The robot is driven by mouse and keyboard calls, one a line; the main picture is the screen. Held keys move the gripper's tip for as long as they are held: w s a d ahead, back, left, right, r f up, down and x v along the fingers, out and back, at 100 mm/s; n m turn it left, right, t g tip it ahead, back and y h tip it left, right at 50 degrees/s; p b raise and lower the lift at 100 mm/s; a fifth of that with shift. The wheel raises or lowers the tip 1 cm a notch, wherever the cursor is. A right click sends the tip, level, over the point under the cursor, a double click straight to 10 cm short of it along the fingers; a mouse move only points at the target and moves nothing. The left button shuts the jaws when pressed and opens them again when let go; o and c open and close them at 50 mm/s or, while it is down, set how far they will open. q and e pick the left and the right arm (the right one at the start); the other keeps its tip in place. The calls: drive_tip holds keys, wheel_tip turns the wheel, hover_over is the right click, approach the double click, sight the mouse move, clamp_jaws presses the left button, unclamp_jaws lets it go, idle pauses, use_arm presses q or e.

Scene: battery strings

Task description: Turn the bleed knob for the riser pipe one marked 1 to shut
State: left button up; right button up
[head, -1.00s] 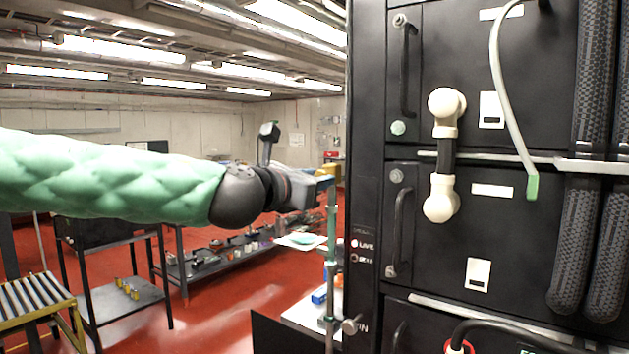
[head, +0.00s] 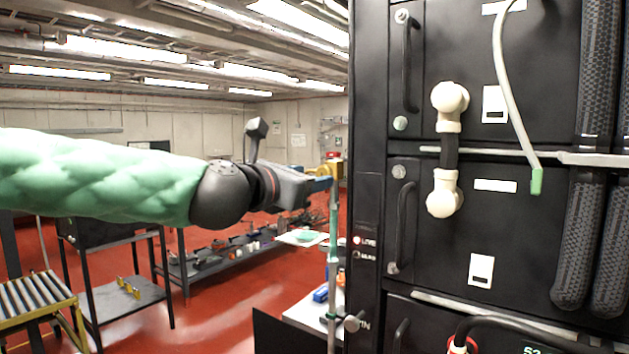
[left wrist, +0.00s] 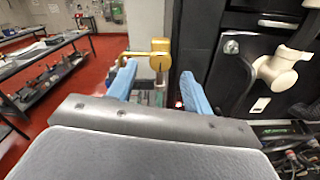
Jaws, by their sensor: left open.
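A yellow knob (head: 334,169) tops a thin green riser pipe (head: 333,235) beside the black rack in the head view. In the left wrist view the yellow knob (left wrist: 160,62) has a round body with a dark line on its face and a yellow bar reaching left. No mark 1 is readable. My left gripper (head: 322,184) is at the knob's height, its tips close to it. In the left wrist view its blue fingers (left wrist: 158,84) are apart, with the knob between or just beyond their tips; contact cannot be told. My right gripper is not in view.
The black battery rack (head: 367,130) stands close right of the pipe, with cream elbow fittings (head: 446,192) and handles. A small valve (head: 353,323) sits low on the pipe. A white-topped bench (head: 305,312) is below. Shelving (head: 225,258) stands behind on the red floor.

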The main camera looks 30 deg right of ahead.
use_arm(q)
drive_tip(key=shift+b+v, duration=0.5)
drive_tip(key=shift+v, duration=1.95)
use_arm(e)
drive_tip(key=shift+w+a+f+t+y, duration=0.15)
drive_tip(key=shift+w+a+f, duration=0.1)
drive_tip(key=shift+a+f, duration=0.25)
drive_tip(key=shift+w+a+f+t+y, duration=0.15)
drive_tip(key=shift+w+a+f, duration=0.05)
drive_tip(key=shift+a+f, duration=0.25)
use_arm(q)
drive_tip(key=shift+n, duration=0.3)
